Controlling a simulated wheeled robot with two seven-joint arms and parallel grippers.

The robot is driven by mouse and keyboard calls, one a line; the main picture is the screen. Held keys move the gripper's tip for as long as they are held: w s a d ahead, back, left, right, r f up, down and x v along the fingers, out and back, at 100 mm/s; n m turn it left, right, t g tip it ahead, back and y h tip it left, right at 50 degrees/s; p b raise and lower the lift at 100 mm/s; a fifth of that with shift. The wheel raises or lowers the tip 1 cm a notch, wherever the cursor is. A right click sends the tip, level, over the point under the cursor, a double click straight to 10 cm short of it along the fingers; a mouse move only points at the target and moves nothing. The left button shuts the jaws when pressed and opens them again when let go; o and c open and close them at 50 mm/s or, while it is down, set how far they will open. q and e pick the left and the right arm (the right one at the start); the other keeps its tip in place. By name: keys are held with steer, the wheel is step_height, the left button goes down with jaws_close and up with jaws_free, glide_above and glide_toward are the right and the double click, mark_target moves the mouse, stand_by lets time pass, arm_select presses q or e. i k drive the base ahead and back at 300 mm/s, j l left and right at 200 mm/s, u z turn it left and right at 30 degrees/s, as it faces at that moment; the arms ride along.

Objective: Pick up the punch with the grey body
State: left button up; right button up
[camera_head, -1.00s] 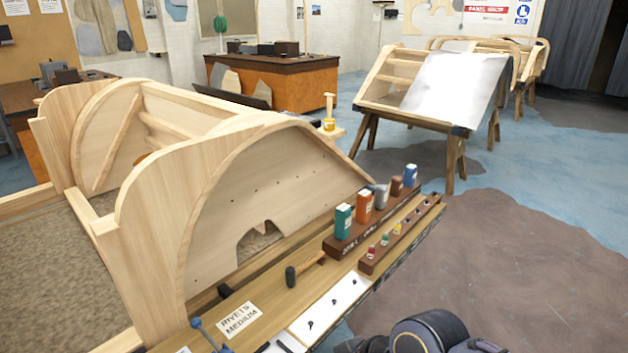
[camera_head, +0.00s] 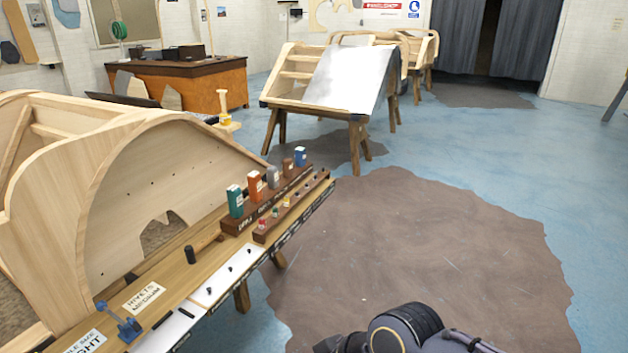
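I cannot single out a punch with a grey body. A low brown rack (camera_head: 262,236) along the bench's outer edge holds several small pieces with red, green, yellow and purple parts; they are too small to identify. Behind it, a taller brown rack (camera_head: 240,226) carries a teal, an orange, a grey (camera_head: 273,178), a brown and a blue block. White panels in front hold small black items (camera_head: 232,268). Dark links of my own arm show at the bottom edge, right of centre. Neither gripper is in view.
The wooden bench (camera_head: 185,282) runs along a curved wooden bodyframe (camera_head: 150,165). A blue tool (camera_head: 122,322) and a black cylinder (camera_head: 190,254) are on the bench. A trestle with a metal sheet (camera_head: 345,80) stands farther back. The floor (camera_head: 430,250) right of the bench is clear.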

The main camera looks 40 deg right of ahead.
mark_target(272, 175)
steer(key=j+z, duration=0.15)
steer(key=z, duration=0.25)
steer(key=j+z, duration=0.2)
steer(key=z, duration=0.2)
steer(key=i+j+z, duration=0.1)
steer(key=z, duration=0.3)
steer(key=j+u, duration=0.1)
steer(key=u, duration=1.9)
steer(key=z, duration=2)
steer(key=i+l+u, duration=0.1)
steer(key=u, duration=1.05)
steer(key=i+l+u, duration=0.25)
steer(key=l+u, duration=0.15)
steer(key=l, duration=0.25)
steer(key=i+l+u, duration=0.1)
steer(key=l+u, duration=0.25)
steer(key=l, duration=0.3)
steer(key=l+u, duration=0.4)
steer(key=l, duration=0.3)
steer(key=i, duration=0.05)
